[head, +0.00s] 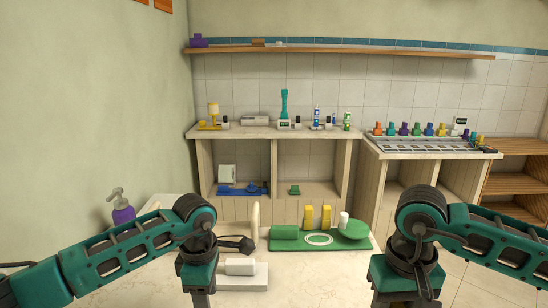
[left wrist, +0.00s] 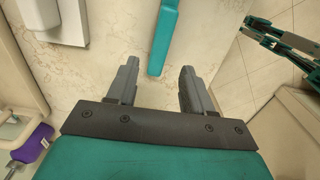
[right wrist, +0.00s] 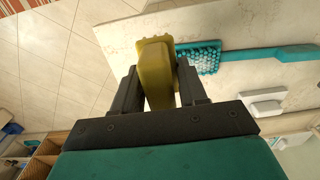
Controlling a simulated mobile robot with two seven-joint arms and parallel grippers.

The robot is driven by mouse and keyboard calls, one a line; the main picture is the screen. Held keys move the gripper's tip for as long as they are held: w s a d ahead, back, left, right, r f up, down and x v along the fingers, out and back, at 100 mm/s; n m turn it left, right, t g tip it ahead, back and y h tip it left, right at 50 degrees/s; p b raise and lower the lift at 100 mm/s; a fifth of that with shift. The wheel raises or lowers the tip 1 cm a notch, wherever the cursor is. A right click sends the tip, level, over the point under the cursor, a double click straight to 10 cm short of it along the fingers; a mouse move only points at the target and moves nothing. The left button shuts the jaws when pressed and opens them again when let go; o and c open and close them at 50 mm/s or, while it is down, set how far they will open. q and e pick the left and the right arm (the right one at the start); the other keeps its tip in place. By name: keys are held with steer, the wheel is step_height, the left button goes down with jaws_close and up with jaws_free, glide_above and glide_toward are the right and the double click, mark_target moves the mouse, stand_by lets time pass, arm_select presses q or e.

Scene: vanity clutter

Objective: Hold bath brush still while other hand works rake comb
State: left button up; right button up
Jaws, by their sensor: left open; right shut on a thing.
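The teal bath brush lies on the pale counter. Its handle (left wrist: 165,38) shows in the left wrist view, and its bristled head (right wrist: 208,57) in the right wrist view. My left gripper (left wrist: 158,68) is open; the handle's end lies in the picture between its fingertips, touching neither. I cannot tell the height of the fingers above it. My right gripper (right wrist: 158,75) is shut on the yellow rake comb (right wrist: 155,70), its toothed end pointing away from the gripper and close beside the brush head. In the head view the brush, comb and fingertips are not visible.
A white block-like object (right wrist: 262,100) lies beside the brush. A purple pump bottle (head: 122,214) stands at the counter's left. A green tray (head: 360,244) with yellow pieces sits beyond. Shelves with small items (head: 285,110) line the back wall. Tiled floor lies right of the counter.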

arm_select(q)
steer(key=shift+f+b, duration=0.75)
steer(key=shift+f, duration=0.6)
arm_select(e)
steer(key=shift+f, duration=0.85)
arm_select(q)
step_height(320, 180, down, 6)
steer(key=b, duration=0.4)
steer(key=shift+b, duration=0.35)
arm_select(e)
step_height(320, 180, down, 5)
steer(key=shift+r, duration=0.15)
arm_select(q)
steer(key=c, duration=0.9)
steer(key=shift+o, duration=0.2)
steer(key=shift+m, duration=0.3)
arm_select(e)
steer(key=shift+f, duration=0.25)
